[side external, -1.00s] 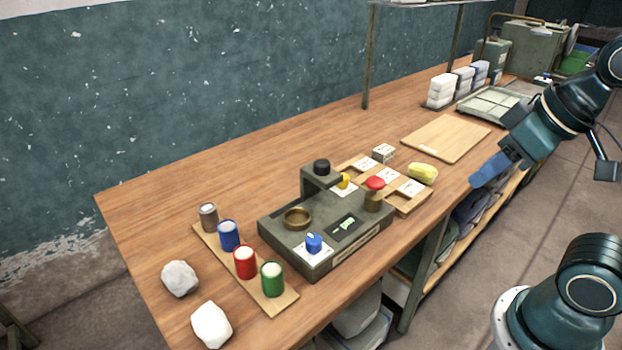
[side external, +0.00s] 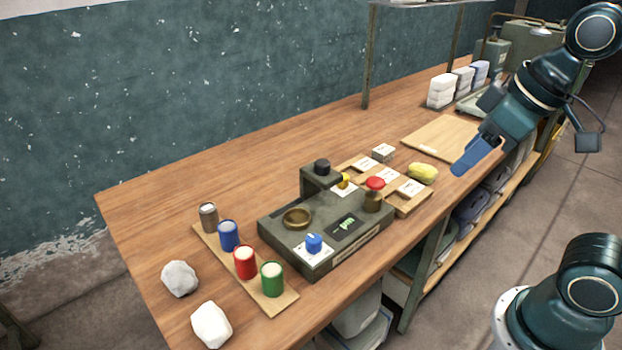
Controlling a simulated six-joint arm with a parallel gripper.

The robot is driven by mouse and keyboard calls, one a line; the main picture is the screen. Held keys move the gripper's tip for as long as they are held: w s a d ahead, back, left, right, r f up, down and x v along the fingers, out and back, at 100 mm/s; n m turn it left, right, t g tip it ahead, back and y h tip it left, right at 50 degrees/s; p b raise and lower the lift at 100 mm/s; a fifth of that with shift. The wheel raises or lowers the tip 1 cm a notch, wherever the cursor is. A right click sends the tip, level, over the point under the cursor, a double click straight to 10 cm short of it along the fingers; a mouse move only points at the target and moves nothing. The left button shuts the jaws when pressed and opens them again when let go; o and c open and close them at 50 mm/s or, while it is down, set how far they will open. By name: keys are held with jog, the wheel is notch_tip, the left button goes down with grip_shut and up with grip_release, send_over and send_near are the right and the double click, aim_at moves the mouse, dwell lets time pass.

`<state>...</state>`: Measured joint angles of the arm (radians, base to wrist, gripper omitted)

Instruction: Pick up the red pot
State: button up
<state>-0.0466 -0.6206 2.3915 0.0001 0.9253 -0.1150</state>
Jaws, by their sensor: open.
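The red pot (side external: 245,262) stands upright on a narrow wooden board (side external: 281,302) at the near left of the table. It has a pale top. It stands in a row between a blue pot (side external: 229,236) and a green pot (side external: 272,279), with a grey-brown pot (side external: 209,217) at the far end. My gripper (side external: 464,168) has blue fingers, is open and holds nothing. It hangs at the right, over the table's front edge region near the yellow lump, well away from the red pot.
A yellow lump (side external: 422,172), a cutting board (side external: 440,138) and two pale rocks (side external: 211,325) lie on the table (side external: 180,190). The back left is clear.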

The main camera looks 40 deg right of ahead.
jog(key=w+a+r+n+g, duration=0.1)
jog(key=w+a+n, duration=0.1)
jog(key=w, duration=0.2)
jog(key=w+a+r+n, duration=0.1)
jog(key=w+a+n, duration=0.1)
jog(key=w+n, duration=0.15)
jog(key=n+g, duration=0.4)
jog(key=n, duration=0.9)
send_over(244, 252)
notch_tip(244, 252, down, 14)
jog(key=shift+w+f, duration=0.1)
jog(key=shift+w, duration=0.05)
jog(key=shift+f, duration=0.1)
jog(key=shift+f, duration=4.2)
jog(key=shift+f, duration=2.6)
